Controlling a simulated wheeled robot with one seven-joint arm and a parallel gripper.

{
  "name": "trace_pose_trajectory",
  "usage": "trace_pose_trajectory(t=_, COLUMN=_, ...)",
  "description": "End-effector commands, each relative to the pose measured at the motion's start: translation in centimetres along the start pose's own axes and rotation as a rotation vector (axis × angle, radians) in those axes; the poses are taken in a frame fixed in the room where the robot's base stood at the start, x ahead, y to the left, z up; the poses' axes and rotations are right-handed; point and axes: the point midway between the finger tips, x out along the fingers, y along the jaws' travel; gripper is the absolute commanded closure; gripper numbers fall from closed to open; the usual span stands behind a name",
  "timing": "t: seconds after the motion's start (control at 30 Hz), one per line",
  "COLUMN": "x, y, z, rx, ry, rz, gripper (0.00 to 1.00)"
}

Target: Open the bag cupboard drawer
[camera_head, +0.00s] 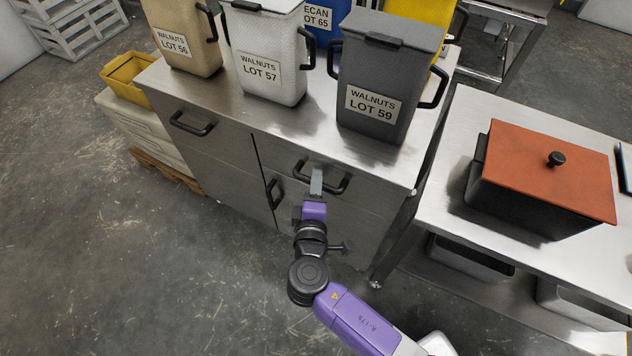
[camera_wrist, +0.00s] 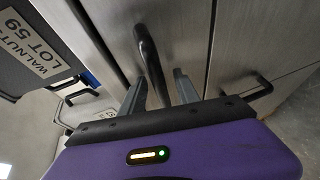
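The steel cupboard (camera_head: 225,160) has a drawer at its upper left with a black handle (camera_head: 190,125). A second drawer at its upper right has a black bar handle (camera_head: 341,186), also in the wrist view (camera_wrist: 148,50). Both drawers look shut. My gripper (camera_head: 316,178) is at the right drawer's handle. In the wrist view my gripper's two fingers (camera_wrist: 160,88) are apart, one on each side of the handle bar. Whether either finger touches the bar I cannot tell. In the head view the fingers cover the middle of the handle.
Lidded bins stand on the cupboard top, including a grey one (camera_head: 378,75) and a white one (camera_head: 262,55). A lower handle (camera_head: 272,194) sits left of my gripper. A steel table (camera_head: 445,165) with an orange-lidded box (camera_head: 545,170) is close on the right.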

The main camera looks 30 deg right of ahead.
Motion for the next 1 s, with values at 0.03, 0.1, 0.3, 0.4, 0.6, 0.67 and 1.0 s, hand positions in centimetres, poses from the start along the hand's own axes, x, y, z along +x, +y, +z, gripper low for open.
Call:
trace_pose_trajectory(t=0.03, x=0.05, y=-0.01, z=0.0, rx=0.0, ry=0.0, rz=0.0, gripper=0.62)
trace_pose_trajectory(t=0.1, x=0.03, y=-0.01, z=0.01, rx=0.0, ry=0.0, rz=0.0, gripper=0.62)
trace_pose_trajectory(t=0.3, x=0.01, y=-0.02, z=0.01, rx=0.0, ry=0.0, rz=0.0, gripper=0.84)
trace_pose_trajectory(t=0.4, x=0.0, y=-0.02, z=0.01, rx=0.0, ry=0.0, rz=0.0, gripper=1.0)
trace_pose_trajectory(t=0.6, x=-0.02, y=-0.03, z=0.01, rx=0.0, ry=0.0, rz=-0.001, gripper=1.0)
trace_pose_trajectory(t=0.67, x=-0.02, y=-0.04, z=0.01, rx=0.0, ry=0.0, rz=-0.001, gripper=1.0)
trace_pose_trajectory(t=1.0, x=-0.04, y=-0.06, z=0.0, rx=0.0, ry=0.0, rz=-0.001, gripper=1.0)
